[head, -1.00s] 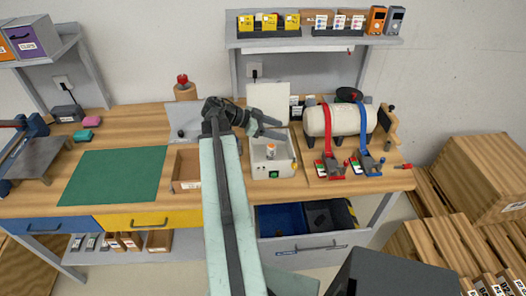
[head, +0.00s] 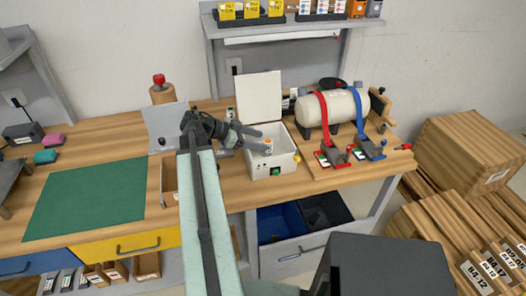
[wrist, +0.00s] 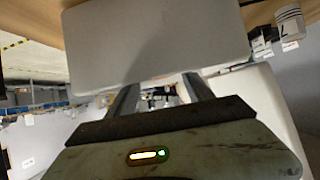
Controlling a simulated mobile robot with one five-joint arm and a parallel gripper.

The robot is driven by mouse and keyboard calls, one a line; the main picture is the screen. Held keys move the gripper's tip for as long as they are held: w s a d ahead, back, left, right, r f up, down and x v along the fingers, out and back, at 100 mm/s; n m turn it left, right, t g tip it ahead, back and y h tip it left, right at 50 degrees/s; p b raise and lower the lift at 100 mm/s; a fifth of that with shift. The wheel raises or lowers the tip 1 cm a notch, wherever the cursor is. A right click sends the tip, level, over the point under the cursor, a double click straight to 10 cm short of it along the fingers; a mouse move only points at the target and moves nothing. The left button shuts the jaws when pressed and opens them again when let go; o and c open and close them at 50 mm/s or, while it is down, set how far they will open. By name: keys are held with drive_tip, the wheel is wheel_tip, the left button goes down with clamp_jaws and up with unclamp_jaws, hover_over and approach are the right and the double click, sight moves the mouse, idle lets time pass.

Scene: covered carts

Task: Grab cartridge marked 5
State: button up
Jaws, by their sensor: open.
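My gripper (head: 264,140) is open, its fingers over the white box (head: 284,166) with the raised lid (head: 259,97). In the wrist view my gripper (wrist: 160,95) has its two fingers apart, with the grey-white lid (wrist: 155,45) filling the view beyond them. A small white container with an orange top (head: 268,144) shows at the box opening. A white container with a dark mark like a 7 (wrist: 290,24) is at the wrist view's upper right. Small dark pieces with white labels (head: 291,99) stand partly hidden behind the lid. I cannot make out a 5 on anything.
The white tank (head: 340,107) with red and blue straps stands right of the box. An open wooden tray (head: 169,178) and green mat (head: 86,197) lie to the left. A shelf (head: 282,26) with several yellow boxes (head: 252,10) overhangs the bench's back.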

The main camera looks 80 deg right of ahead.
drive_tip(key=shift+b+x, duration=0.5)
drive_tip(key=shift+x, duration=0.55)
drive_tip(key=b+x, duration=0.2)
drive_tip(key=x, duration=0.3)
drive_tip(key=shift+d, duration=0.1)
drive_tip(key=shift+r, duration=0.1)
clamp_jaws()
